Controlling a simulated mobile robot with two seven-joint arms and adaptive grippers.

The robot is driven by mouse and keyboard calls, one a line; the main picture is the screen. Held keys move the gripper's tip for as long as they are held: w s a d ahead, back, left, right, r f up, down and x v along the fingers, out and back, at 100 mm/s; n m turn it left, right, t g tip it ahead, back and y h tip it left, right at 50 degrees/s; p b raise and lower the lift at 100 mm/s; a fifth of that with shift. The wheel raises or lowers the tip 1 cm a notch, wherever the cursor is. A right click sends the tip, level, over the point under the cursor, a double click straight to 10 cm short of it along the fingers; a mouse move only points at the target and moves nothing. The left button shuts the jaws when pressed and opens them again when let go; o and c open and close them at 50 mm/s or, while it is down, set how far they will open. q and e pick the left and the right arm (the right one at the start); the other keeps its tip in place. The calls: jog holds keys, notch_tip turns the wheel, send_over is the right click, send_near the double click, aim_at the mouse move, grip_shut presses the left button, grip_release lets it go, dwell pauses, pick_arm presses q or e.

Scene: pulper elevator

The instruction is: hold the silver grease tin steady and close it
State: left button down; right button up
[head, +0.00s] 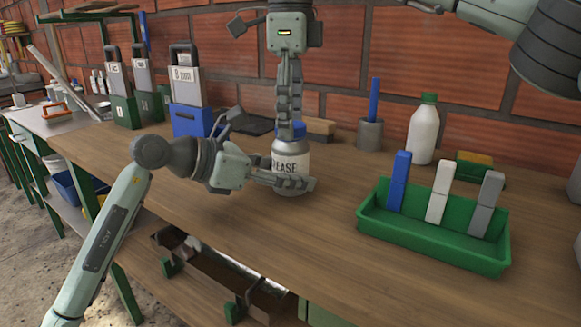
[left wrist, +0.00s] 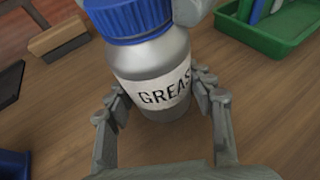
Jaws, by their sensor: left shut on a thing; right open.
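The silver grease tin (head: 289,159) stands upright on the wooden bench, with a white GREASE label. It also shows in the left wrist view (left wrist: 162,62). Its blue lid (left wrist: 128,18) sits on top; I cannot tell how tight it is. My left gripper (head: 287,183) is shut around the tin's lower body, one finger on each side in the left wrist view (left wrist: 160,97). My right gripper (head: 291,128) points straight down from above at the lid, its fingers open. It hides part of the lid in the head view.
A green tray (head: 435,238) with blue, white and grey blocks stands to the right. A white bottle (head: 423,130) and a grey cup (head: 370,134) stand behind, near the brick wall. A wooden brush (head: 320,128) lies behind the tin. The bench front is clear.

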jog(key=c, duration=1.2)
jog(key=o, duration=1.4)
jog(key=shift+r, duration=0.1)
notch_tip(320, 180, up, 12)
jog(key=shift+f, duration=0.1)
pick_arm(q)
jog(key=c, duration=0.5)
grip_release()
jog(key=shift+c, duration=0.2)
